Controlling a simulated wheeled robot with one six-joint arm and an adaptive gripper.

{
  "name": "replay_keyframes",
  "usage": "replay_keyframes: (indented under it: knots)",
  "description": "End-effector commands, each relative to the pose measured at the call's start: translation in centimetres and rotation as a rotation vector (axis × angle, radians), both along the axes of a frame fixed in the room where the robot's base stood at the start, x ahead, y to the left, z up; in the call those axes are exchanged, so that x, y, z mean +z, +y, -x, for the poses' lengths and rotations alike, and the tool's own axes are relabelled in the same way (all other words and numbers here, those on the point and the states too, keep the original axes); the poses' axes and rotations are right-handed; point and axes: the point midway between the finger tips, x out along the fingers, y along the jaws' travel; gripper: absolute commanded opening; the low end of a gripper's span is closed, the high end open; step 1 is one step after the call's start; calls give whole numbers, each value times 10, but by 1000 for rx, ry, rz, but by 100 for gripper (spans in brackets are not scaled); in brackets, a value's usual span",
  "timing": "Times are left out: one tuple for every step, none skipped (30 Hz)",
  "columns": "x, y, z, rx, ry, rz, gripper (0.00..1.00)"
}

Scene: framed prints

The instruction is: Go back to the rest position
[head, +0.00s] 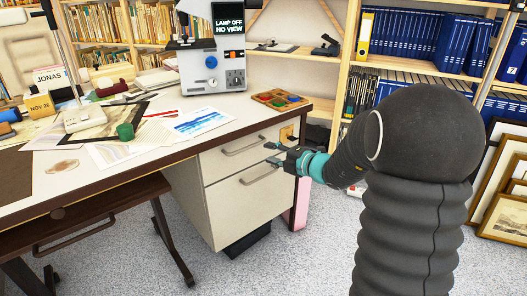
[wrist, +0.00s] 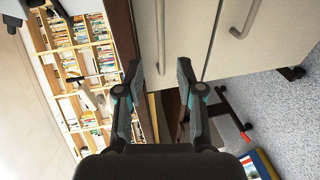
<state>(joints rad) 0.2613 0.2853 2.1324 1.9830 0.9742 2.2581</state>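My gripper (head: 271,154) is at the right end of the desk, in front of the drawer fronts in the head view. In the wrist view my gripper (wrist: 160,70) has its two dark fingers spread apart with nothing between them. My black arm reaches in from the right of the head view and covers part of the shelves and floor. I cannot tell whether a fingertip touches the drawer cabinet.
The desk (head: 285,118) has two drawers below, with an upper handle (head: 245,148) and a lower handle (head: 258,177). A grey machine (head: 210,70) stands on top. Bookshelves line the back. Framed prints (head: 505,215) lean at the right. Speckled floor is open in front.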

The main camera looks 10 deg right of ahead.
Motion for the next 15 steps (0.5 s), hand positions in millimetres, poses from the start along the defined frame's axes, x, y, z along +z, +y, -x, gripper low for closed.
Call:
replay_keyframes:
  knots:
    - [1, -2, 3, 0, 0, 0, 37]
    - [1, -3, 4, 0, -1, -1, 37]
    - [2, -4, 5, 1, -1, -1, 37]
    - [2, -4, 6, 1, -1, -1, 37]
    - [2, -4, 7, 1, -1, -1, 37]
    - [2, -4, 7, 1, -1, -1, 37]
    - [2, -5, 7, 1, -1, -1, 37]
    - [2, -5, 7, 1, -1, -1, 37]
    - [2, -4, 7, 1, -1, -1, 37]
    - [2, -4, 7, 1, -1, -1, 37]
    - [2, -4, 7, 1, -1, -1, 37]
    - [2, -4, 7, 1, -1, -1, 37]
    - [2, -4, 7, 1, -1, 0, 37]
    - [2, -4, 7, 2, -3, 2, 37]
    - [2, -4, 7, 4, -10, 12, 37]
